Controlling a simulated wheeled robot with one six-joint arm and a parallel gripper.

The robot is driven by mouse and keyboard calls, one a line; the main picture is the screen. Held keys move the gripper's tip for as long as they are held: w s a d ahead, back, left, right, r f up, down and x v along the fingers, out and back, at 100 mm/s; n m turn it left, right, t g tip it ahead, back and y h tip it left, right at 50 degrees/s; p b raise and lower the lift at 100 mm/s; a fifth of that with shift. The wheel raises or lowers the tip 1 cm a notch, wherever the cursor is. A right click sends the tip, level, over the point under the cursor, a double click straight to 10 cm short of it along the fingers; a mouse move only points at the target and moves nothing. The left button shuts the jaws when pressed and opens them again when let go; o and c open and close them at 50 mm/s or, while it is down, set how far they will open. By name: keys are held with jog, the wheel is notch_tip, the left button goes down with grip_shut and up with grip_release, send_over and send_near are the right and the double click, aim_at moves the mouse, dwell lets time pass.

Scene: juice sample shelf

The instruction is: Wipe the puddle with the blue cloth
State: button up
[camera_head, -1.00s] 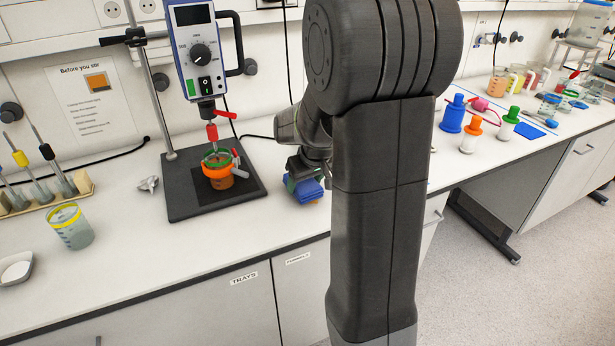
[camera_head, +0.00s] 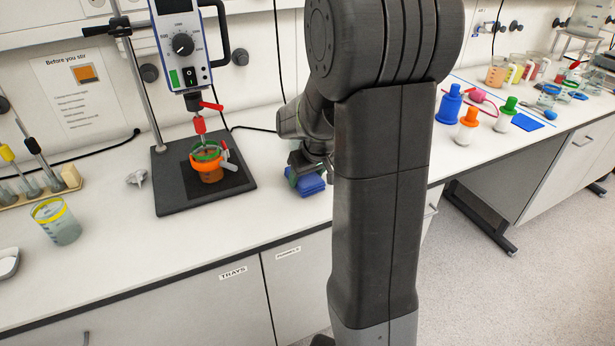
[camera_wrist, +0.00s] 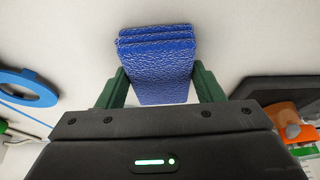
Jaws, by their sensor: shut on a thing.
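The blue cloth (camera_head: 308,184) is a folded, thick pad, low over the white bench to the right of the stirrer's base plate. My gripper (camera_head: 304,172) is shut on it, with the arm partly in front. In the wrist view the cloth (camera_wrist: 158,62) sits between the two green fingers of my gripper (camera_wrist: 160,86) and sticks out beyond their tips. Whether the cloth touches the bench cannot be told. I cannot make out a puddle in either view; bench behind my arm is hidden.
The overhead stirrer's black base (camera_head: 170,195) stands left of the cloth, with an orange-clamped beaker (camera_head: 207,172) on it. A yellow-rimmed beaker (camera_head: 57,222) stands further left. A blue ring (camera_wrist: 24,88) lies left in the wrist view.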

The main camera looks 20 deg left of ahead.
notch_tip(320, 180, up, 8)
jog(key=p, duration=0.5)
jog(key=shift+r, duration=0.15)
